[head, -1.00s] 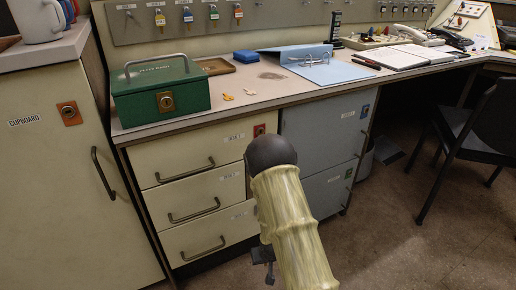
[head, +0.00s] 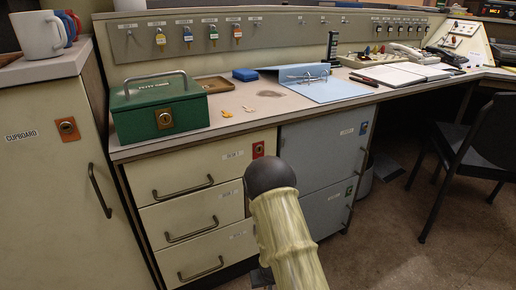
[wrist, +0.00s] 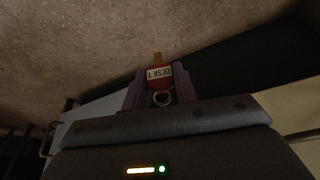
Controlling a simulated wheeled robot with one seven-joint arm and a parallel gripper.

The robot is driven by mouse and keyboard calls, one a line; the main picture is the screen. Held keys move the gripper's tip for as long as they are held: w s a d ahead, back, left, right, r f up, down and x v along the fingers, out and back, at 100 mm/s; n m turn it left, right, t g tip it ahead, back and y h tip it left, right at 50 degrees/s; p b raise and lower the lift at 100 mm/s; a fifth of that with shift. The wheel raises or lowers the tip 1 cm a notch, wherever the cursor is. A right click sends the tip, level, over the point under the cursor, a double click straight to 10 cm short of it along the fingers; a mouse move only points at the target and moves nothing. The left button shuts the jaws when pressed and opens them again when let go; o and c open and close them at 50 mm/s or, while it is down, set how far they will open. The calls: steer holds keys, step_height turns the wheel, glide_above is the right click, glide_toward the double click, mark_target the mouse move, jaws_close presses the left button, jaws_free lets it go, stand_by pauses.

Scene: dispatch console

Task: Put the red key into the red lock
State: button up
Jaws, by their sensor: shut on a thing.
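The red key, with a red tag (wrist: 160,76) reading DESK 1, is in the wrist view between the fingers of my gripper (wrist: 160,92). My gripper is shut on it. A metal ring shows at the near end of the tag and a brass-coloured tip at the far end. The red lock (head: 258,150) is a small red plate at the upper right of the cream drawer unit (head: 200,166) in the head view. My arm stands just below and in front of it. In the head view the key is hidden and my gripper cannot be made out clearly.
A blue lock plate (head: 363,128) is on the grey cabinet (head: 310,155). The cupboard (head: 40,190) at left has an orange-brown lock plate (head: 67,128). A green cash box (head: 160,108) stands on the desk. A dark chair (head: 480,145) is at right, with open floor before it.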

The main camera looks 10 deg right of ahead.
step_height(320, 180, up, 31)
steer(key=w+p, duration=0.2)
steer(key=p, duration=1.9)
steer(key=shift+r, duration=0.2)
steer(key=shift+w, duration=0.1)
